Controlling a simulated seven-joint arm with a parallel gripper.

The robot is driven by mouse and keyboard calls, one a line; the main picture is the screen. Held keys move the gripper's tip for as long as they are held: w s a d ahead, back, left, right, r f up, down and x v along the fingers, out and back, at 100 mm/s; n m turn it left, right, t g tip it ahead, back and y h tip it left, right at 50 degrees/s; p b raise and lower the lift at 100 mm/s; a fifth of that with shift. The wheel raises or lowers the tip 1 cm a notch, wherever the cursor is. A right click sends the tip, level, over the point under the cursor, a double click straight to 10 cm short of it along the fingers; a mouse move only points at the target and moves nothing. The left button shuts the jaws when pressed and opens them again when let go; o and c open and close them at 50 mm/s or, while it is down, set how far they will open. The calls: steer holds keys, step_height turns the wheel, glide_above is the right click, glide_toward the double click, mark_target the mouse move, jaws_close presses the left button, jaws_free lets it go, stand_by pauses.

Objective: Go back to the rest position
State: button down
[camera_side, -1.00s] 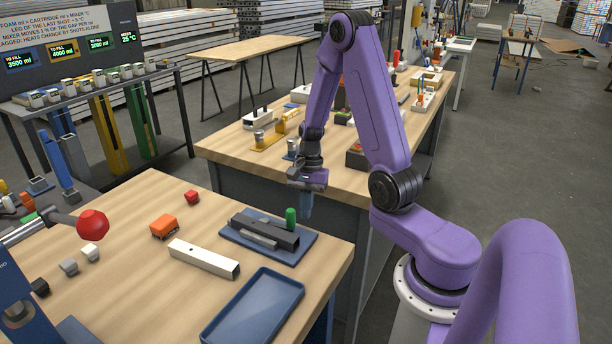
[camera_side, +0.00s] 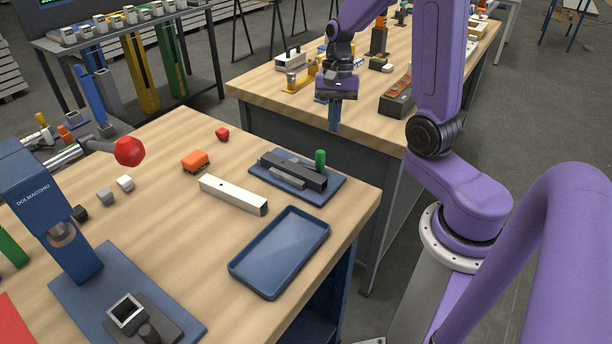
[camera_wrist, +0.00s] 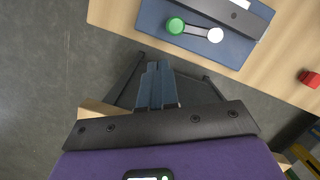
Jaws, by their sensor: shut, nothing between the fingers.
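My gripper (camera_side: 334,126) hangs pointing down in the side view, over the gap between the front workbench and the rear bench. Its blue fingers are together with nothing between them. In the wrist view the shut fingers (camera_wrist: 157,68) are over the grey floor, beside the front bench's edge. Below and left of the gripper in the side view, a blue fixture plate (camera_side: 322,196) carries a dark bar (camera_side: 292,169) and a green upright knob (camera_side: 320,158). The plate (camera_wrist: 150,22) and green knob (camera_wrist: 176,25) also show in the wrist view, apart from the fingers.
The front bench holds a white square bar (camera_side: 232,194), an empty blue tray (camera_side: 262,284), an orange block (camera_side: 196,161), a red block (camera_side: 222,134) and a blue press (camera_side: 50,210). The rear bench (camera_side: 262,95) carries several fixtures behind the gripper.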

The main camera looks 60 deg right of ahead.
steer(key=s+a+r+n+h, duration=0.1)
steer(key=s+a+n, duration=0.7)
steer(key=n, duration=0.4)
steer(key=s+a+r+n+t, duration=0.1)
steer(key=s+a+r+n, duration=0.1)
steer(key=s+a+n, duration=0.6)
steer(key=shift+s+r+n+h, duration=0.15)
steer(key=shift+s+n+h, duration=0.25)
steer(key=shift+s+n, duration=1.4)
steer(key=shift+w+n, duration=0.4)
steer(key=shift+w, duration=0.05)
